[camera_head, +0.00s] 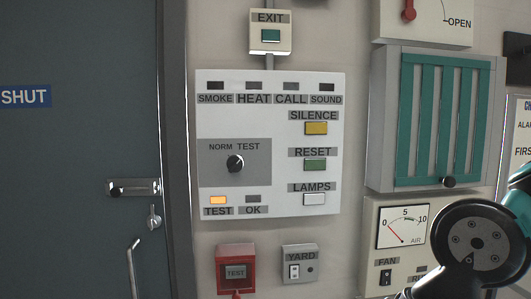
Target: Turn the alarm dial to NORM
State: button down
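The alarm dial (235,162) is a small black knob on a grey plate (262,175) at the left of the white alarm panel (270,118). The labels NORM (220,147) and TEST (248,146) stand above it. Its small white mark seems to lean up and right, towards TEST, but it is small. Below it, the amber TEST lamp (218,200) is lit and the OK lamp (253,199) is dark. My gripper is not in view; only a dark round joint of my arm shows at lower right, well away from the dial.
Yellow SILENCE (316,128), green RESET (315,165) and white LAMPS (314,199) buttons sit right of the dial. A red TEST box (235,249) and a YARD switch (300,264) are below. A teal louvre (440,120) is at right, a door (80,200) at left.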

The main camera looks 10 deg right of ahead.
aim_at(235, 164)
jog(key=z, duration=2.35)
jog(key=k, duration=1.55)
jog(key=u, duration=2.3)
jog(key=i, duration=0.5)
